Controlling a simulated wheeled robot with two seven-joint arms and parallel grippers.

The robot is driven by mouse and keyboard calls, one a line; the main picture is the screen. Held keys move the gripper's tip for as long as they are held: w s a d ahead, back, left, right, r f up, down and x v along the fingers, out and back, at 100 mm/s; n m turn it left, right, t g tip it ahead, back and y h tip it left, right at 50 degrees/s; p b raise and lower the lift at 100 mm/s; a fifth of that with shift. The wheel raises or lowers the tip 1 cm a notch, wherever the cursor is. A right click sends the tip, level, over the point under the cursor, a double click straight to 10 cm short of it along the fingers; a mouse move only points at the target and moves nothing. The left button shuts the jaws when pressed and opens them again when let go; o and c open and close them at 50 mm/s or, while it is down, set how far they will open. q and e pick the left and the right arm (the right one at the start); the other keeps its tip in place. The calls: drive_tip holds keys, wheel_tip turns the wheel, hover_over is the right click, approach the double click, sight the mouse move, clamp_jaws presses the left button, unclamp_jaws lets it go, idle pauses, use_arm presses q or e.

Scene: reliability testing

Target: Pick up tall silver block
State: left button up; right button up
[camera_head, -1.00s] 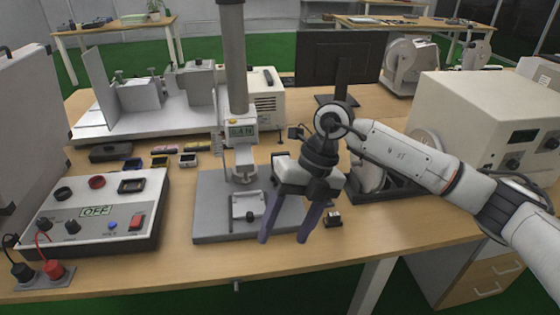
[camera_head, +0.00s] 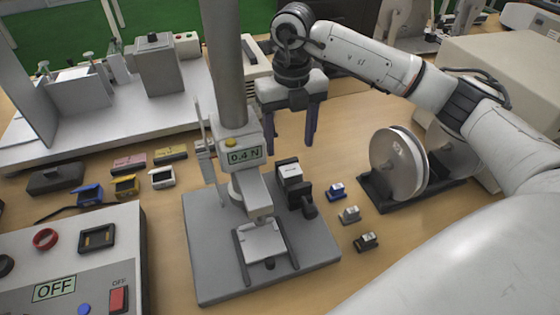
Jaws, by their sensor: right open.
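Two small blocks could be the silver one. A grey-silver block (camera_head: 350,214) stands on the table right of the test stand, between a blue block (camera_head: 336,191) and a black block (camera_head: 366,242). I cannot tell which one is the tall silver block. My right gripper (camera_head: 293,128) is open and empty, fingers pointing down, behind and to the right of the stand's column, above and beyond the grey-silver block. My left gripper is out of view.
The force test stand (camera_head: 200,255) with its tall column (camera_head: 223,70) fills the middle. A spool (camera_head: 397,163) in a black holder stands to the right. A control box (camera_head: 70,250) is at front left.

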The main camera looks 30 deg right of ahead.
sight(290, 170)
drive_tip(key=f, duration=0.2)
drive_tip(key=shift+s+f, duration=0.3)
drive_tip(key=shift+f, duration=0.05)
drive_tip(key=shift+w+d+f+p, duration=0.1)
drive_tip(key=shift+f+p, duration=0.2)
drive_tip(key=shift+f, duration=1.25)
drive_tip(key=shift+w+d+f+p, duration=0.1)
drive_tip(key=shift+f+p, duration=0.2)
drive_tip(key=shift+f, duration=1.25)
drive_tip(key=c, duration=1.2)
